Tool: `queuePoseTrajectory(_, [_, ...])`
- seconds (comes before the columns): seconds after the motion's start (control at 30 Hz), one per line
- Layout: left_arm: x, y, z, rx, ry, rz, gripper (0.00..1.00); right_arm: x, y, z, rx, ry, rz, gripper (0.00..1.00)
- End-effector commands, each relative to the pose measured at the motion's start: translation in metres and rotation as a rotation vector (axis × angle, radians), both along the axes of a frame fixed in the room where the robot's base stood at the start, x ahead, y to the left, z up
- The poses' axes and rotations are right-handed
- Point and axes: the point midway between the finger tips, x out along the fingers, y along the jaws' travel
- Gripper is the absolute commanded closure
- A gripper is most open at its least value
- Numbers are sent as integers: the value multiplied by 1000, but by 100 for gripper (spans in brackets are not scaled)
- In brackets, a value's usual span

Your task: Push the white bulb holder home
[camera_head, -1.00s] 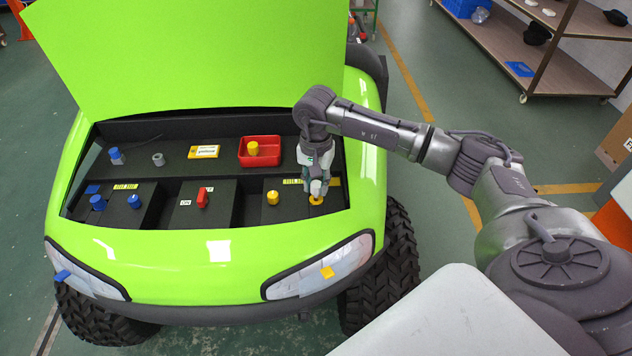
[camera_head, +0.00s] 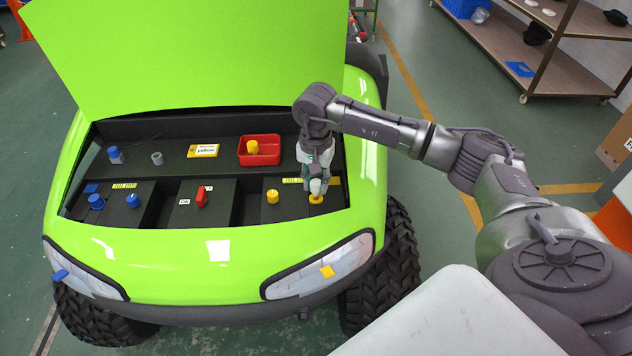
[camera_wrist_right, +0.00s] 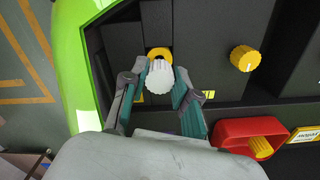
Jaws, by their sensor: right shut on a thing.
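The white bulb holder (camera_wrist_right: 159,79) is a ribbed white cap. My right gripper (camera_wrist_right: 158,84) is shut on it, with one finger on each side. A yellow ring-shaped socket (camera_wrist_right: 159,53) shows just beyond the holder in the right wrist view. In the head view my right gripper (camera_head: 317,183) points down over this yellow socket (camera_head: 316,199) at the right end of the cart's front panel. The holder is in line with the socket, but its lower end is hidden, so I cannot tell how deep it sits. My left gripper is not in view.
A yellow knob (camera_head: 272,196) stands left of the socket. A red tray (camera_head: 271,158) with a yellow cap lies behind it. A red switch (camera_head: 201,197) and blue caps (camera_head: 97,202) are further left. The green body rim (camera_head: 372,190) is close on the right; the raised green hood (camera_head: 200,50) stands behind.

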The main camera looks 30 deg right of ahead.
Motion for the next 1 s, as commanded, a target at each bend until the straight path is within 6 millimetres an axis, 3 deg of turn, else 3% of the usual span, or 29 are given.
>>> queuePoseTrajectory(1.0, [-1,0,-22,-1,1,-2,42,0,0,-23,1,-1,0,100])
